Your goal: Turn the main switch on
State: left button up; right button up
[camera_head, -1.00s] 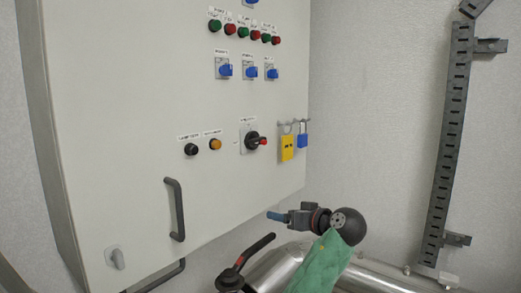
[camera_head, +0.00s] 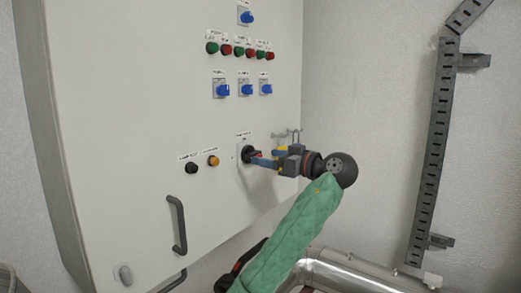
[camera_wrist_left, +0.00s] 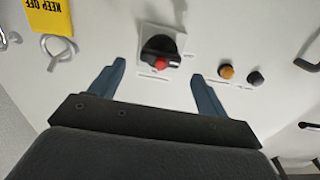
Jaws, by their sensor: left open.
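The main switch is a black rotary knob with a red tip on a pale square plate, on the front of the white cabinet (camera_head: 120,130). In the head view the main switch (camera_head: 246,154) is partly hidden behind my left gripper. In the left wrist view the main switch (camera_wrist_left: 158,52) shows fully, just beyond and between the two fingertips. My left gripper (camera_head: 256,161) is open and empty, its blue fingers pointing at the switch; they also show spread apart in the left wrist view (camera_wrist_left: 160,80). I cannot tell whether the fingers touch the switch. My right gripper is not in view.
An orange button (camera_head: 213,160) and a black button (camera_head: 191,168) sit left of the switch. A yellow "KEEP OFF" tag (camera_wrist_left: 48,14) hangs beside a hook. A dark cabinet handle (camera_head: 177,224) is below left. Silver pipes (camera_head: 350,272) run below the arm.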

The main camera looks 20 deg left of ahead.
aim_at(261, 156)
pick_arm(q)
jog(key=shift+p+x, duration=0.55)
jog(key=shift+x, duration=0.6)
jog(key=shift+w+a+p, duration=0.25)
jog(key=shift+a+p, duration=0.05)
jog(key=shift+a, duration=0.3)
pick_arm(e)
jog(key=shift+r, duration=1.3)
pick_arm(q)
jog(key=c, duration=1)
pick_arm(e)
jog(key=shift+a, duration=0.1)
